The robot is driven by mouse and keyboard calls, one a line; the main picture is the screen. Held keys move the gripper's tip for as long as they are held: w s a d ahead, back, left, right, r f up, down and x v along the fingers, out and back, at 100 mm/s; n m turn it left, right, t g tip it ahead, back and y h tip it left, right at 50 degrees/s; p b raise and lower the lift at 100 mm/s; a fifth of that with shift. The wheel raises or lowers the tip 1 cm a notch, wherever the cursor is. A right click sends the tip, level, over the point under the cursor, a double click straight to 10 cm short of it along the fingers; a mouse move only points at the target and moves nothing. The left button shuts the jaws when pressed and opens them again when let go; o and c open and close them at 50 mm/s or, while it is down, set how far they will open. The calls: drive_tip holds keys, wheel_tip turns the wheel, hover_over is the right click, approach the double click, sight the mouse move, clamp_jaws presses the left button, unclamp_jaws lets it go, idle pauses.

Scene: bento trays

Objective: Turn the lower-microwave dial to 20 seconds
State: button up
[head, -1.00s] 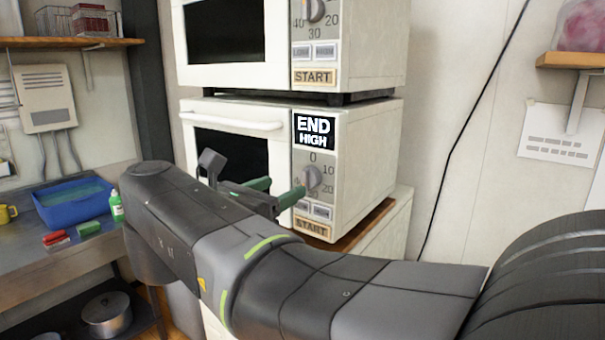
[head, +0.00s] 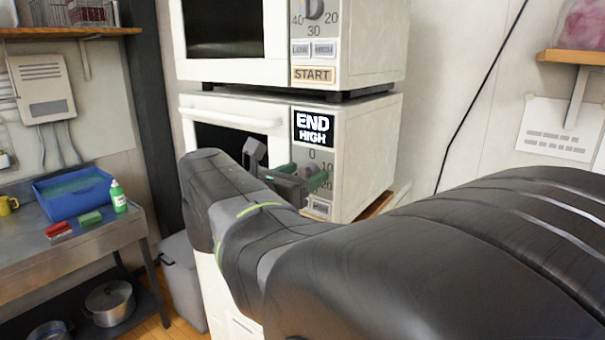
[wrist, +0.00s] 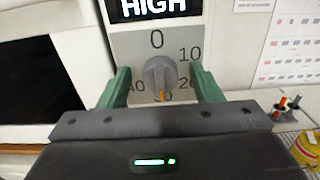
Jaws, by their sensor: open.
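The lower microwave (head: 365,150) stands under another microwave, and its display (head: 314,128) reads "END HIGH". Its grey dial (wrist: 160,75) sits below the display in the wrist view, with an orange mark pointing down toward a mostly covered number at the bottom. The labels 0, 10 and 20 show around it, the 20 partly covered. My gripper (wrist: 158,88) is open, with one green finger on each side of the dial. I cannot tell whether the fingers touch it. In the head view my gripper (head: 300,182) covers the dial.
The upper microwave (head: 375,40) is directly above. A metal table (head: 100,250) at left holds a blue basin (head: 75,212) and a green bottle (head: 118,196). A wall calendar (wrist: 290,50) hangs right of the microwave in the wrist view.

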drive_tip(key=c, duration=1)
drive_tip(key=n, duration=0.5)
drive_tip(key=shift+w+a+n, duration=0.1)
drive_tip(key=shift+a+n, duration=0.05)
drive_tip(key=shift+n, duration=0.25)
drive_tip(key=n, duration=0.3)
drive_tip(key=shift+w+a+f+n+p, duration=0.1)
drive_tip(key=shift+n+p, duration=0.2)
drive_tip(key=shift+n, duration=0.4)
drive_tip(key=shift+f+n+p, duration=0.1)
drive_tip(key=shift+n+p, duration=0.15)
drive_tip(key=shift+n, duration=0.45)
